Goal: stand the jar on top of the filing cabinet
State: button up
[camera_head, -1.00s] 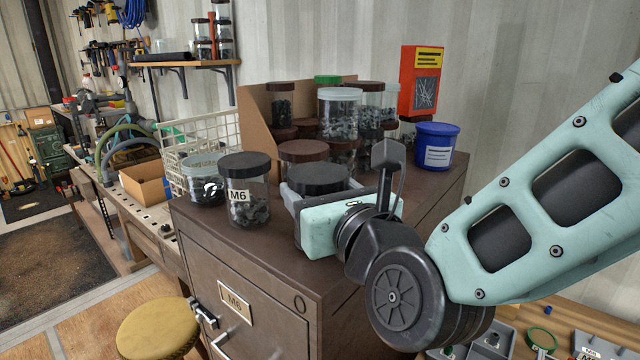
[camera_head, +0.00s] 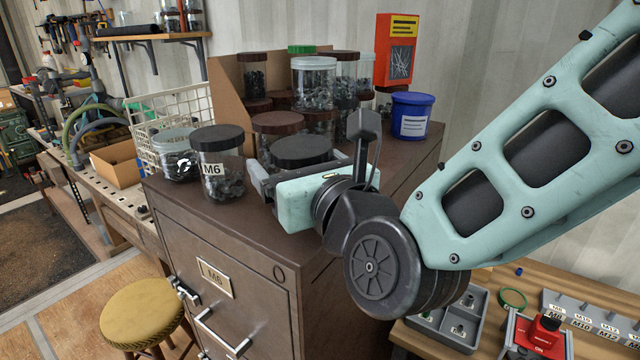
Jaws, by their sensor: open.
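A clear jar with a black lid (camera_head: 302,152) stands upright on top of the brown filing cabinet (camera_head: 225,228). It is close in front of my gripper (camera_head: 300,168). My gripper is open, with one finger visible to the left of the jar; its pale green body hides the jar's lower part. I cannot tell whether the fingers touch the jar. Another black-lidded jar (camera_head: 222,165), labelled M6, stands to the left on the cabinet top. The cabinet's front drawer also carries an M6 label.
Several lidded jars (camera_head: 315,75) crowd the cabinet's back by a cardboard piece (camera_head: 222,92). A blue tub (camera_head: 412,115) and a red box (camera_head: 397,50) stand at the right back. A yellow stool (camera_head: 142,315) is in front. A wire basket (camera_head: 165,120) is left.

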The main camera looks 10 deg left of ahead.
jog(key=b+v, duration=0.4)
jog(key=v, duration=0.7)
jog(key=shift+s+d, duration=0.2)
jog(key=shift+s, duration=0.05)
